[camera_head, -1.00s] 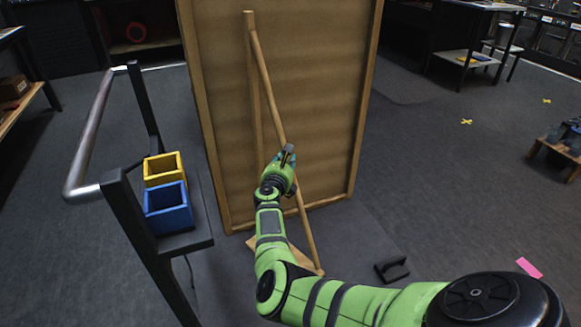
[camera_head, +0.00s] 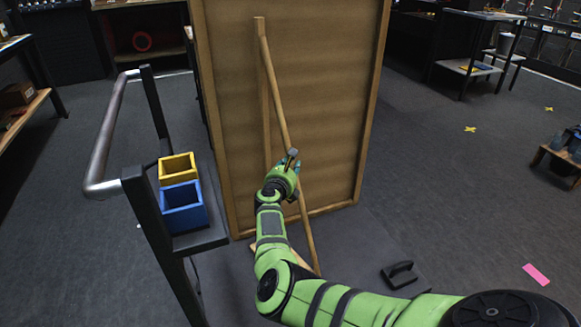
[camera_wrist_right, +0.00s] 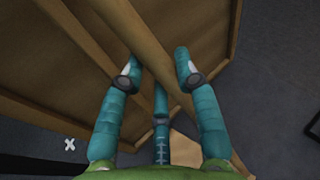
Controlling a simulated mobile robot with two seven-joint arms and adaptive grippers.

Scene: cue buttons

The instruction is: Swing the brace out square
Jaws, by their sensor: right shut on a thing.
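The brace (camera_head: 277,100) is a long wooden bar. Its top meets an upright post (camera_head: 265,105) on a large wooden panel (camera_head: 335,100), and it slants down to the right, its lower end near the floor. My right gripper (camera_head: 290,161) is shut around the brace at about mid-length. In the right wrist view the brace (camera_wrist_right: 155,45) runs between the teal fingers of my right gripper (camera_wrist_right: 160,75). A wooden foot piece (camera_head: 297,257) at the bottom is partly hidden by my arm. My left gripper is not in view.
A stand with a metal rail (camera_head: 110,125) holds a yellow bin (camera_head: 178,166) and a blue bin (camera_head: 184,208) at left. A black handled block (camera_head: 400,274) lies on the floor at right, near a pink strip (camera_head: 536,274). Open floor extends right of the panel.

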